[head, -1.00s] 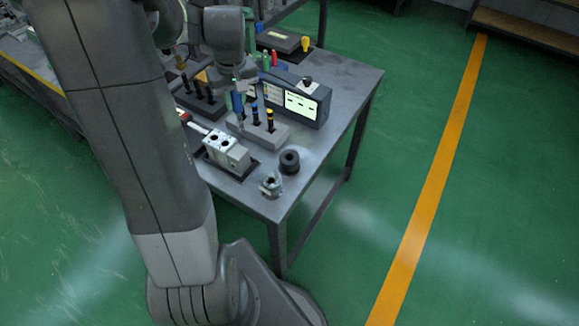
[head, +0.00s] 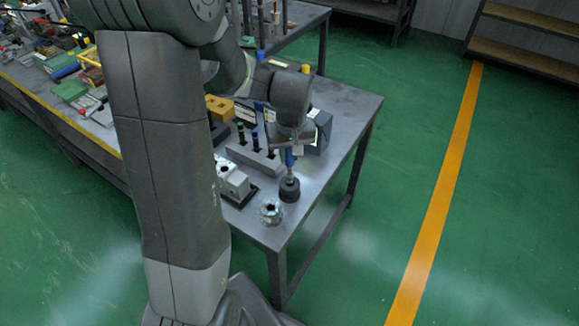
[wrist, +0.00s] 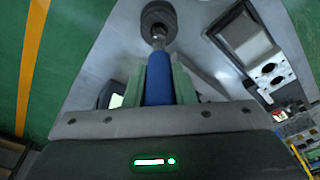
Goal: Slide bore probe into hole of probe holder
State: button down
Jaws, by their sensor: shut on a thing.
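The bore probe (head: 289,159) has a blue handle and a slim metal shaft; it also shows in the wrist view (wrist: 157,78). My gripper (head: 289,149) is shut on the blue handle, its green fingers on either side in the wrist view (wrist: 158,82). The probe points down at a dark round ring (head: 289,190), which also shows in the wrist view (wrist: 158,14). The shaft's end overlaps the ring; I cannot tell whether it is inside the bore. The grey probe holder block (head: 258,160) stands behind and left, with dark probes standing in it. My wrist partly covers its right end.
A pale valve block with holes (head: 232,182) sits left of the ring. A metal fitting (head: 270,212) stands near the front edge. A dark instrument box (head: 321,130) is behind my gripper. The table (head: 342,140) is bare to the right.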

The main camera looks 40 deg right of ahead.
aim_at(289, 164)
jog(key=shift+f, duration=2.05)
jog(key=shift+f, duration=0.2)
jog(key=c, duration=1.2)
grip_release()
jog(key=shift+r, duration=0.1)
notch_tip(289, 164, up, 12)
jog(key=s, duration=0.1)
jog(key=shift+s+a, duration=0.35)
jog(key=shift+a, duration=0.05)
